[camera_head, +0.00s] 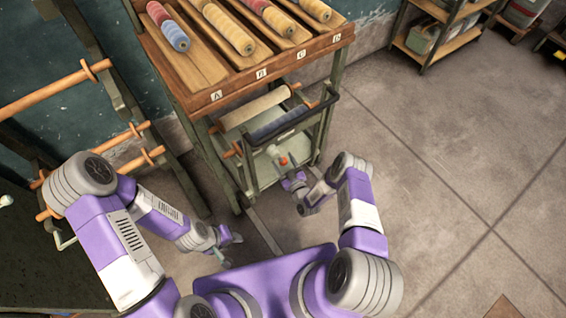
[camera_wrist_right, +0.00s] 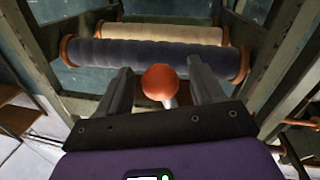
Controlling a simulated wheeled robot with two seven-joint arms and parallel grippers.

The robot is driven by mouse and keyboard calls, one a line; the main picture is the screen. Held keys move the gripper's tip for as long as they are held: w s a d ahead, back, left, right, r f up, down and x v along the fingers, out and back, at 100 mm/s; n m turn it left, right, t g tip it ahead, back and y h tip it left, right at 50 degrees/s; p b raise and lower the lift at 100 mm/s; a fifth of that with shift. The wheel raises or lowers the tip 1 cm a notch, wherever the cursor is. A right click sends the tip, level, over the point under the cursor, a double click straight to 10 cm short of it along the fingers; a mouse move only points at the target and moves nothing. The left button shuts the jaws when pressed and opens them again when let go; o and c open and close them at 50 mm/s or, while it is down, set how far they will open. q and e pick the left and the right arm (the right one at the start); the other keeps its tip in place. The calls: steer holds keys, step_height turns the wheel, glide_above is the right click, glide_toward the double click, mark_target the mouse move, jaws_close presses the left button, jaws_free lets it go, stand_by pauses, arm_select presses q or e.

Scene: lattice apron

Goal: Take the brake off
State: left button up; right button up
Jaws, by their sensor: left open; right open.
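A lever with a round orange-red knob (camera_head: 283,160) stands on the small cart (camera_head: 256,162) below the slanted rack. In the right wrist view the knob (camera_wrist_right: 163,83) sits between my right gripper's two fingers (camera_wrist_right: 163,92), with gaps on both sides. My right gripper (camera_head: 285,171) is open at the lever. Most of the lever's stem is hidden behind the knob and the gripper. My left gripper (camera_head: 229,250) is open and empty, low down to the left, away from the cart.
The cart carries a dark roll (camera_head: 283,122) and a cream roll (camera_head: 255,106), with a black handle bar in front. Above is a wooden rack (camera_head: 270,68) with yarn spools. Wooden rods on a frame (camera_head: 55,88) stand at the left. The floor (camera_head: 440,150) at the right is clear.

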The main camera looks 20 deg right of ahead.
arm_select(q)
steer(key=shift+f, duration=0.15)
arm_select(e)
steer(key=shift+w+a, duration=0.1)
steer(key=shift+w, duration=0.35)
jaws_close()
steer(key=shift+s, duration=0.1)
arm_select(q)
steer(key=shift+w, duration=0.1)
